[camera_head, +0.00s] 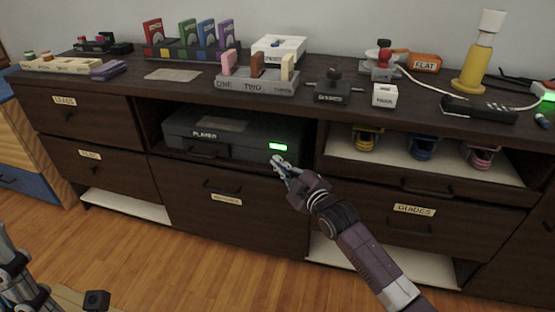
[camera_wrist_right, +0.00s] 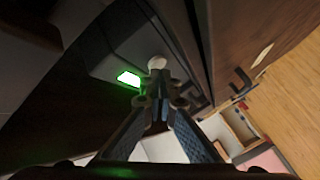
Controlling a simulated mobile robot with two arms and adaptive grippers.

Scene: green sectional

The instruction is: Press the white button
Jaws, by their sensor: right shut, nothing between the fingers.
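The grey player box (camera_head: 228,139) sits in the open middle shelf of the dark cabinet, with a lit green display (camera_head: 278,147) at its front right. In the right wrist view, a pale rounded knob, seemingly the white button (camera_wrist_right: 157,63), shows just beyond the fingertips, beside the green display (camera_wrist_right: 129,78). My right gripper (camera_head: 278,161) is shut and empty, its tips at the player's front just below the display. It also shows in the right wrist view (camera_wrist_right: 158,92). The tips partly cover the button, and I cannot tell whether they touch it.
The shelf board above the player (camera_head: 150,95) carries several labelled blocks and devices. A small white box (camera_head: 384,95) stands on the top. Drawer handles (camera_head: 222,188) stick out below the player.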

